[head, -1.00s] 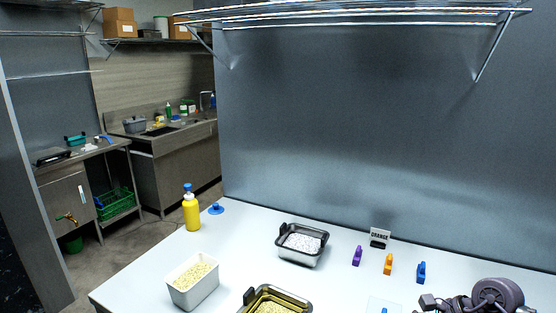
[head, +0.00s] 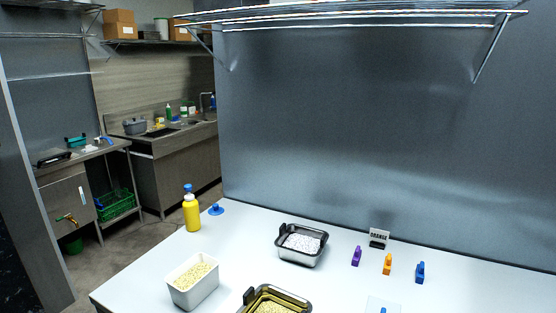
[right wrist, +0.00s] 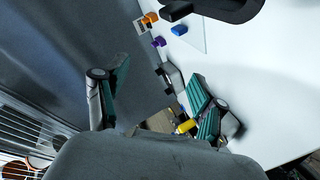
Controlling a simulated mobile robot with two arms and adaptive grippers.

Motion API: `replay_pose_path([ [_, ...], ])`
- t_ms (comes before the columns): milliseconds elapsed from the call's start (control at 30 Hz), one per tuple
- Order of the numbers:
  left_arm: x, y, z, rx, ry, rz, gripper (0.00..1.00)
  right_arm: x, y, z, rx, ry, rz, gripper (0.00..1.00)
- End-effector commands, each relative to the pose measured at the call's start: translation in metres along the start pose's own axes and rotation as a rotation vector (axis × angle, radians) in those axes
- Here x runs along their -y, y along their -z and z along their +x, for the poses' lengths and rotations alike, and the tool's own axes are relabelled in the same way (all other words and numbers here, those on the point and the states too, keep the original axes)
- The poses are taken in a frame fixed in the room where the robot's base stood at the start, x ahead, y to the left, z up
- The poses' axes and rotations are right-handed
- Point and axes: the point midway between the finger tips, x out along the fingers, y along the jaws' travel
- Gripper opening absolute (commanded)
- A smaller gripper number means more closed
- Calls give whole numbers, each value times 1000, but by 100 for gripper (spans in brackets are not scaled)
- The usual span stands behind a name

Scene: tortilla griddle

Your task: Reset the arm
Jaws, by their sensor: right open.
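My right gripper (right wrist: 155,95) shows only in the right wrist view. Its two green-padded fingers are spread wide apart with nothing between them. Behind and beyond the fingers are the grey wall panel and the white table. Neither gripper shows in the head view, and no part of my right arm is in that view. My left gripper is not in view.
The white table (head: 330,284) holds a yellow bottle (head: 191,212), a white bin (head: 193,285), a dark tray of white bits (head: 301,245), a brass-coloured tray (head: 249,298), and purple (head: 356,256), orange (head: 387,264) and blue (head: 420,272) clips. A wire shelf (head: 350,20) hangs above.

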Motion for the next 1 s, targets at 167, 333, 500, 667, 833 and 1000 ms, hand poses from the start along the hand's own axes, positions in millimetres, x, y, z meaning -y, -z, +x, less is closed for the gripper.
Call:
replay_pose_path([
  [167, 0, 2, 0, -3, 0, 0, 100, 62, -55, -46, 308, 243, 258, 69],
  [333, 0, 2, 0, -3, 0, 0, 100, 102, -79, -89, 501, 402, 386, 69],
  [500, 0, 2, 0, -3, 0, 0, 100, 131, -91, -130, 656, 535, 470, 69],
  [667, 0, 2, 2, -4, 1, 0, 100, 158, -106, -142, 743, 605, 500, 69],
  [833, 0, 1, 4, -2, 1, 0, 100, 192, -131, -117, 756, 612, 492, 69],
  [1000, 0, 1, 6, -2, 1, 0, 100, 234, -165, -95, 776, 623, 483, 69],
])
